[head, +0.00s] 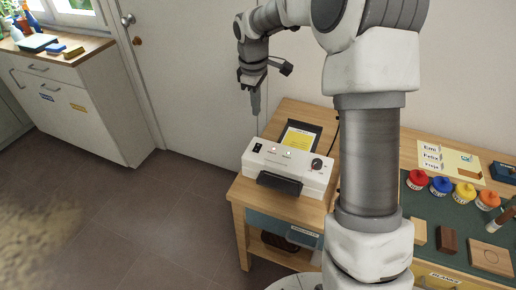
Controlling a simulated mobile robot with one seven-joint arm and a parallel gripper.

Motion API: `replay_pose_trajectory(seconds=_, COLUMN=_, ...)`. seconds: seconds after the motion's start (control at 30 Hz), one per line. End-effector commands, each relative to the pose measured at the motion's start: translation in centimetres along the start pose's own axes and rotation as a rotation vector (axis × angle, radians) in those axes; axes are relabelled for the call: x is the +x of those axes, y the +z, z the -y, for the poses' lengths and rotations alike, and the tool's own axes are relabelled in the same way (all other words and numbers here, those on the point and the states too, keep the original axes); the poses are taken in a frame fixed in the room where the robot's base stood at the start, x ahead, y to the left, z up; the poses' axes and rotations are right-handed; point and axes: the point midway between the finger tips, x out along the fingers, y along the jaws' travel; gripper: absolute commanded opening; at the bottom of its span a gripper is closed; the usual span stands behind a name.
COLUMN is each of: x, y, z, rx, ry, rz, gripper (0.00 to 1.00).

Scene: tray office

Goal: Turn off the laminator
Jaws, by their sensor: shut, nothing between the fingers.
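The laminator (293,178) is a white box with a dark front slot, standing on the left end of the wooden table. On its top are a black switch (258,147) at the left, two small lit spots in the middle and a dark round knob (317,164) at the right. A yellow sheet (298,138) lies in a dark tray at its back. My gripper (256,113) is shut and empty, pointing down above the laminator's left end near the switch. I see a gap between the fingertips and the switch. The switch's position is too small to tell.
My arm hides part of the table right of the laminator. Further right, several colored jars (441,185), wooden blocks (448,241) and a name sheet (449,158) lie on the worktop. A white cabinet (75,100) stands at the far left. The floor between is clear.

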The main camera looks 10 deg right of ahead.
Motion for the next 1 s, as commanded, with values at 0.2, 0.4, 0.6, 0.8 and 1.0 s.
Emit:
replay_pose_trajectory(seconds=0.2, x=0.1, y=0.0, z=0.4, rx=-0.001, ry=0.013, rz=0.001, gripper=0.0)
replay_pose_trajectory(seconds=0.4, x=-0.2, y=0.0, z=0.4, rx=-0.001, ry=0.013, rz=0.002, gripper=0.0)
replay_pose_trajectory(seconds=0.6, x=-0.1, y=0.0, z=0.4, rx=-0.001, ry=0.013, rz=0.002, gripper=0.0)
replay_pose_trajectory(seconds=0.8, x=1.8, y=0.1, z=0.5, rx=-0.001, ry=0.011, rz=0.004, gripper=0.0)
replay_pose_trajectory(seconds=1.0, x=6.0, y=0.1, z=0.5, rx=0.0, ry=0.009, rz=0.004, gripper=0.0)
